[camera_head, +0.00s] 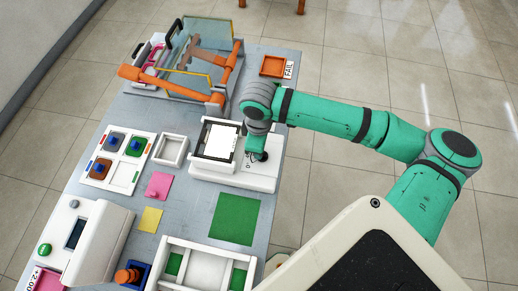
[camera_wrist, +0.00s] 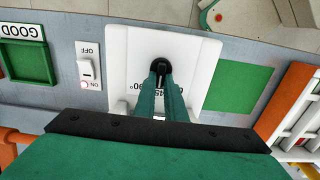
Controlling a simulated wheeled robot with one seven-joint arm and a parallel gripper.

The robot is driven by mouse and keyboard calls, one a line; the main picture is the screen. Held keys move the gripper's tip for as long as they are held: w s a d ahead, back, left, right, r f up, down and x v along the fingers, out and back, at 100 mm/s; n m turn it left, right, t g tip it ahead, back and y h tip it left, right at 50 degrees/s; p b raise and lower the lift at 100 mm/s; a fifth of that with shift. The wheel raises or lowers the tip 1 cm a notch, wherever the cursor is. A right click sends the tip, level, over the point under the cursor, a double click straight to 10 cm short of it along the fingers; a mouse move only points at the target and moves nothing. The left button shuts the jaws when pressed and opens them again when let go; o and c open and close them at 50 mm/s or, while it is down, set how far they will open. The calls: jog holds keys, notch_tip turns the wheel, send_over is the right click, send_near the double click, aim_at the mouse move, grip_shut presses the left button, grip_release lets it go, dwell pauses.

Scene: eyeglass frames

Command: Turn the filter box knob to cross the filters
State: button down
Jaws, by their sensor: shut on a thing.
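The filter box (camera_head: 236,176) is a white box with a bright framed panel (camera_head: 215,141), in the middle of the bench. In the wrist view its white face (camera_wrist: 195,60) fills the centre. The black knob (camera_wrist: 160,65) sits on it, beside a printed scale (camera_wrist: 150,88) of which "45" and "90°" can be partly read. My gripper (camera_wrist: 162,74) is shut on the knob, with its green fingers pointing at it. In the head view my gripper (camera_head: 257,153) is at the box's right end, largely hidden by my wrist. The knob's pointer angle is hidden by the fingers.
An ON/OFF switch (camera_wrist: 86,69) and a green GOOD tray (camera_wrist: 27,62) lie left in the wrist view. An orange FAIL tray (camera_head: 272,66) and an orange-framed glass stand (camera_head: 190,70) are at the back. A green mat (camera_head: 235,218) lies in front of the box.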

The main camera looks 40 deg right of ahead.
jog(key=m, duration=0.4)
jog(key=shift+w+d+m, duration=0.15)
jog(key=shift+m, duration=0.15)
jog(key=shift+w+d+m, duration=0.1)
jog(key=shift+d+m, duration=0.1)
jog(key=shift+m, duration=1.8)
jog(key=shift+d+m, duration=0.1)
jog(key=shift+m, duration=0.2)
jog(key=c, duration=1.8)
grip_release()
notch_tip(320, 180, up, 11)
jog(key=shift+f, duration=0.1)
